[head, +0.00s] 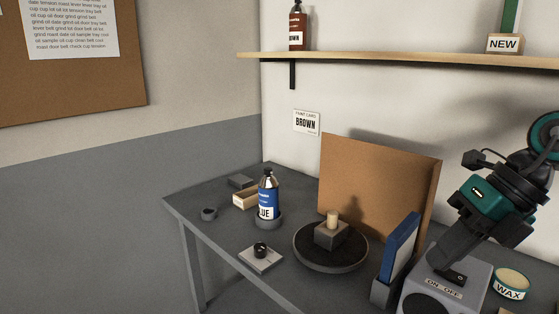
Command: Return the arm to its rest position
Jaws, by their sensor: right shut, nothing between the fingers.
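My right gripper (447,262) comes in from the right side of the head view. It is shut and empty, with its fingertips low over the grey box with the ON/OFF label (443,289). The fingertips are close to the dark switch (456,278) on top of that box; I cannot tell whether they touch it. My left gripper does not show.
The grey table (222,246) holds a blue-labelled bottle (267,195), a round dark turntable (331,262) with a block, a brown panel (375,190), a blue upright piece (401,246) and a WAX tin (511,284). A wooden shelf (400,60) runs above.

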